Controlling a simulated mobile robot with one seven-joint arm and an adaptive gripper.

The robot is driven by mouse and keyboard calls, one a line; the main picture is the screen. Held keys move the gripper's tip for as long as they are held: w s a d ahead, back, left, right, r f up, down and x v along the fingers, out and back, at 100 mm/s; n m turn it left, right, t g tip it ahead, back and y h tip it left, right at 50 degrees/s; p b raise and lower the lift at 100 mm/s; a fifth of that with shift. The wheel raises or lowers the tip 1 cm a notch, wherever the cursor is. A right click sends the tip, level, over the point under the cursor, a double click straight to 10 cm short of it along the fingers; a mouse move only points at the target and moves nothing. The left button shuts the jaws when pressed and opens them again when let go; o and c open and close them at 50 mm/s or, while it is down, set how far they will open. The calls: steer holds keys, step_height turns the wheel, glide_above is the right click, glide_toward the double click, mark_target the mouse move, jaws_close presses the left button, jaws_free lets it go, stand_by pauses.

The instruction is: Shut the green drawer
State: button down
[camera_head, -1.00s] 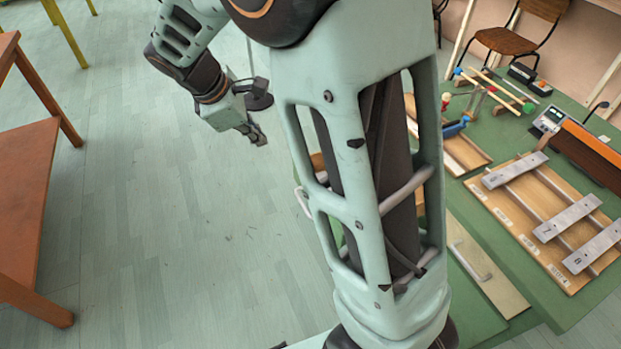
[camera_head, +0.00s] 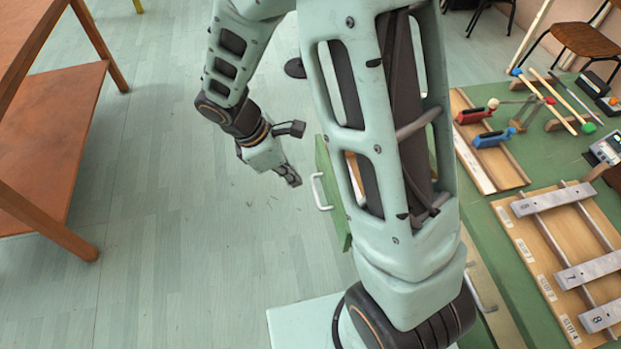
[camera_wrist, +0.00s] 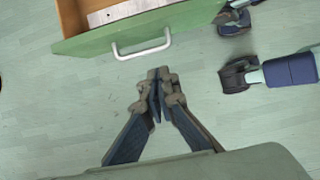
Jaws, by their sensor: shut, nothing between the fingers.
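The green drawer (camera_head: 331,190) stands open, pulled out from the green table. Its front has a pale looped handle (camera_head: 319,191), and part of the drawer is hidden behind my arm in the head view. In the wrist view the drawer front (camera_wrist: 85,42) is at the top, with its handle (camera_wrist: 141,46) and a light box-like interior. My gripper (camera_head: 294,181) is shut and empty, in front of the drawer face and a little to the left of the handle. In the wrist view my gripper's fingertips (camera_wrist: 157,78) are together, just below the handle, apparently not touching it.
The green table (camera_head: 478,215) carries a xylophone board (camera_head: 520,240), mallets and clamps. A second, pale drawer front (camera_head: 492,300) is partly hidden below it. An orange-brown table (camera_head: 60,140) stands at the left.

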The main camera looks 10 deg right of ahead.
steer(key=b, duration=0.2)
glide_toward(320, 202)
step_height(320, 202, down, 4)
steer(key=d, duration=0.3)
steer(key=shift+d+f, duration=0.25)
steer(key=shift+d, duration=0.45)
steer(key=shift+d, duration=0.1)
steer(key=d+p, duration=0.3)
steer(key=d, duration=2.2)
steer(key=shift+d, duration=0.3)
